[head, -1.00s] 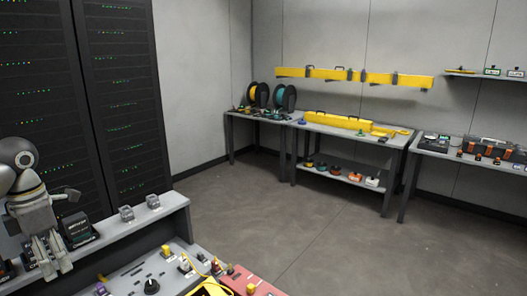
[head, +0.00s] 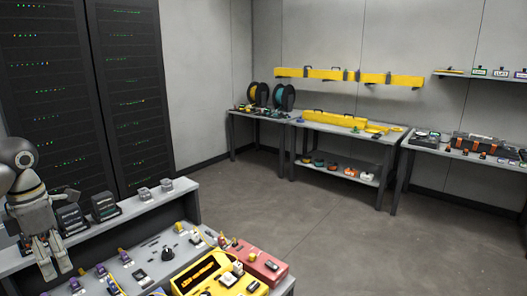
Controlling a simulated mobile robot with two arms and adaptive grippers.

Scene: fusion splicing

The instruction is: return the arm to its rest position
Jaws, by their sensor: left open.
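My left gripper (head: 52,262) hangs at the far left of the head view with its fingers pointing down. It is open and nothing shows between its fingers. It is in front of the grey shelf that runs behind the near workbench (head: 210,250). My right gripper is not in view.
The near bench holds a yellow device (head: 215,274), a red case (head: 258,262) and several small parts. Black devices (head: 105,206) stand on the shelf. Server racks (head: 130,90) rise at left. Far benches (head: 330,130) line the wall. The floor (head: 300,215) between is clear.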

